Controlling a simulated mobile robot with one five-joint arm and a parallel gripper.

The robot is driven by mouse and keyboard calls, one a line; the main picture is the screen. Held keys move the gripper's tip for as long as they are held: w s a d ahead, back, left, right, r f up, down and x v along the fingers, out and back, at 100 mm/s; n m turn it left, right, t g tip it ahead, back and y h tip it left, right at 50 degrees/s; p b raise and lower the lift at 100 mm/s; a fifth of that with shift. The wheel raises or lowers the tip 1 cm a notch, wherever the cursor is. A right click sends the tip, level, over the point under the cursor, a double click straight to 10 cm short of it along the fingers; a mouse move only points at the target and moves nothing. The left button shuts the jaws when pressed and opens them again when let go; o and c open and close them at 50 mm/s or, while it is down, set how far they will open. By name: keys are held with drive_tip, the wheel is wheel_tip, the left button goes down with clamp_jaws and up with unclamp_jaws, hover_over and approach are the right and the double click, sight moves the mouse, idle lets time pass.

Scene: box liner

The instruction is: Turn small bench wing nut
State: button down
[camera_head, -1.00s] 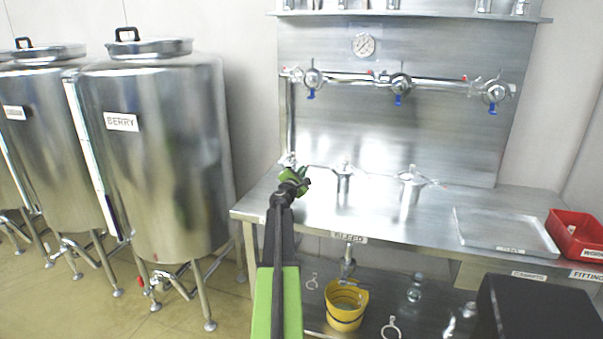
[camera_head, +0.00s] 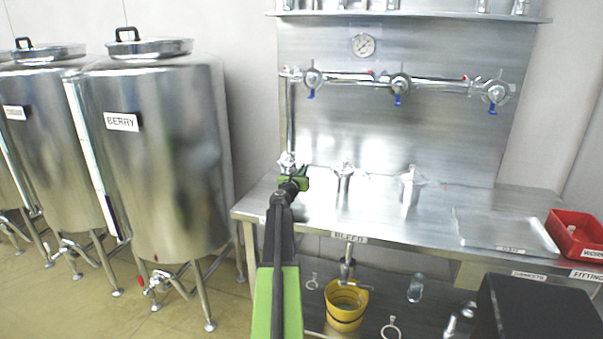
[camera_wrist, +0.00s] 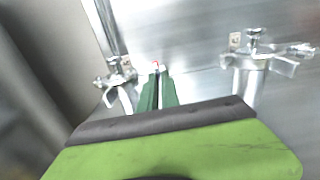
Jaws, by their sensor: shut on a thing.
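My gripper (camera_head: 302,182) is at the left end of the steel bench. In the wrist view its two green fingers (camera_wrist: 158,76) are close together, shut on the wing nut (camera_wrist: 155,66), of which only a small part with a red mark shows at the tips. The nut is on the right side of the left bench clamp (camera_wrist: 116,78), a small steel ring clamp around a pipe fitting. In the head view this clamp (camera_head: 287,161) is just beyond my gripper. The fingers hide most of the nut, so its turn angle cannot be seen.
A middle bench fitting (camera_head: 344,172) with its own clamp (camera_wrist: 254,52) stands right of my gripper. Another fitting (camera_head: 411,180) is farther right, then a tray (camera_head: 500,232) and red bin (camera_head: 577,238). The BERRY tank (camera_head: 150,165) stands to the left.

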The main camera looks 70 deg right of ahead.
drive_tip(key=shift+n, duration=0.4)
drive_tip(key=c, duration=1.6)
unclamp_jaws()
drive_tip(key=a, duration=1.1)
drive_tip(key=s+a, duration=0.1)
drive_tip(key=a, duration=0.5)
drive_tip(key=shift+a, duration=0.2)
